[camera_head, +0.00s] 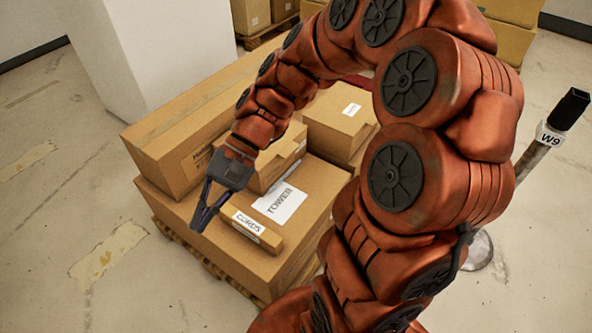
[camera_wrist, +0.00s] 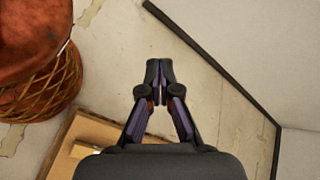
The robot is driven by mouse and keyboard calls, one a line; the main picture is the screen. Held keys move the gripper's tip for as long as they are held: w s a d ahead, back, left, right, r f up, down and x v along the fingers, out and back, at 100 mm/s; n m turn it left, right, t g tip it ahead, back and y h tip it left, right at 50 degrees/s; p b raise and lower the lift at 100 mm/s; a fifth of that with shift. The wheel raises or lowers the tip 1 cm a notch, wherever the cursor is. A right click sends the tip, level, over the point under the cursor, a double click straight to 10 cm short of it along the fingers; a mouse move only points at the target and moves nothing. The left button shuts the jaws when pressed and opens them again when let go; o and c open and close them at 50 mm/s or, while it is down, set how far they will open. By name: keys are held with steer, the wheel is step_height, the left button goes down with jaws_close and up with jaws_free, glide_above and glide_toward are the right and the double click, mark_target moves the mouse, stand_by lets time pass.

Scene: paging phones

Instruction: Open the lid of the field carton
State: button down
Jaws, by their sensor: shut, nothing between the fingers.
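No label in view reads "field", so I cannot tell which carton is the field carton. A large carton labelled TOWER (camera_head: 312,192) lies on a pallet. On or beside it are a small carton labelled CORDS (camera_head: 250,231), a mid-sized carton (camera_head: 265,172) partly behind my arm, a carton with a white label (camera_head: 338,118), and a long carton (camera_head: 165,140) at the left with print I cannot read. All lids that show look shut. My gripper (camera_head: 198,222) is shut and empty, left of the CORDS carton. In the wrist view its fingertips (camera_wrist: 159,68) meet over bare floor.
A white pillar (camera_head: 130,50) stands behind the long carton. More cartons (camera_head: 510,40) are stacked at the back. A post labelled W9 (camera_head: 548,140) stands at the right on a round base. Worn floor (camera_head: 60,220) is free at the left.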

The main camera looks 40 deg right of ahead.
steer(key=w+d+f+m+t+y+b, duration=0.3)
steer(key=w+d+f+m+t+b, duration=0.25)
steer(key=w+d+f+b, duration=0.35)
steer(key=w+d+f+m+t+y+b, duration=0.45)
steer(key=w+d+f+m, duration=0.2)
steer(key=w, duration=0.35)
steer(key=w+d+f+m+t+h+b, duration=0.1)
steer(key=d+f+m+t+h+b, duration=0.5)
steer(key=d+f, duration=0.65)
steer(key=d+f+m+t+h+b, duration=0.4)
steer(key=d+f+m+t+h, duration=0.45)
steer(key=d, duration=0.75)
steer(key=w+a+g+y+b, duration=0.1)
steer(key=w+a+y+b, duration=0.1)
steer(key=w, duration=0.7)
steer(key=shift+a+r+g+y+b, duration=0.3)
steer(key=shift+a+g+y+b, duration=0.1)
steer(key=shift+a+b, duration=0.1)
steer(key=shift+r, duration=0.1)
